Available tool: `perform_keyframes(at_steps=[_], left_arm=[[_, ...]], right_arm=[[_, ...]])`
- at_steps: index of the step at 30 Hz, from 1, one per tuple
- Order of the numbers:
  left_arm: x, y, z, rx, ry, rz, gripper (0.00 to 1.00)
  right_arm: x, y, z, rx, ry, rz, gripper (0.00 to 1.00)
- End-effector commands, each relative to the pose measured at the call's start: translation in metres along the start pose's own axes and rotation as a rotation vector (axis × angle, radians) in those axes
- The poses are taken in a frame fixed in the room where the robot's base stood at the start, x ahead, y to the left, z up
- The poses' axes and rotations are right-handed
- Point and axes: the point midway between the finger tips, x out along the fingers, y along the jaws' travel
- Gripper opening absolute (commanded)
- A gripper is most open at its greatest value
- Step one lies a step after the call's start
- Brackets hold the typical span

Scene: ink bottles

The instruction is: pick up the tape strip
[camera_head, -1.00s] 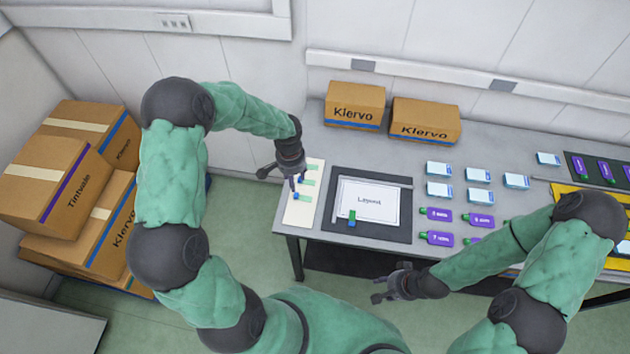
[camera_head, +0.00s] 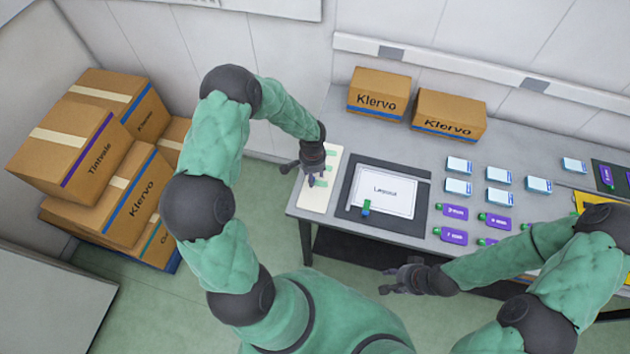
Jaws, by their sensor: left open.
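Short green tape strips (camera_head: 326,168) lie on a white card at the table's left end; my left gripper partly covers them. My left gripper (camera_head: 312,181) is open, pointing down over the card's left side, close beside the lower strips. Whether it touches a strip cannot be told.
The white card (camera_head: 316,205) lies left of a dark mat (camera_head: 405,226). Two Klervo cartons (camera_head: 378,92) are at the back. More cartons (camera_head: 85,150) are stacked on the left.

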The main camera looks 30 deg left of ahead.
Motion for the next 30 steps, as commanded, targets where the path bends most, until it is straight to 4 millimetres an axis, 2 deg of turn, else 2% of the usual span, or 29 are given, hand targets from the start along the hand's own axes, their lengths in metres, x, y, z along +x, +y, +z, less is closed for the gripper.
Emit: perform_keyframes(at_steps=[3,9,12,15,30], left_arm=[[0.0101,0.0002,0.0,0.0,0.0,0.0,0.46],[0.0098,0.0001,-0.0002,0.0,0.001,0.0,0.46],[0.0097,0.0001,-0.0002,0.0,0.001,0.0,0.25],[0.0097,0.0001,-0.0002,0.0,0.001,0.0,0.08],[0.0049,-0.0001,-0.0005,0.0,0.002,-0.001,0.08]], right_arm=[[0.0011,0.0004,-0.0001,0.0,0.0,0.0,0.4],[0.0008,0.0003,-0.0001,0.0,0.0,0.0,0.4],[0.0008,0.0003,-0.0001,0.0,0.0,0.0,0.4],[0.0008,0.0003,-0.0001,0.0,0.0,0.0,0.4],[0.0006,0.0002,-0.0001,0.0,0.0,0.0,0.4]])
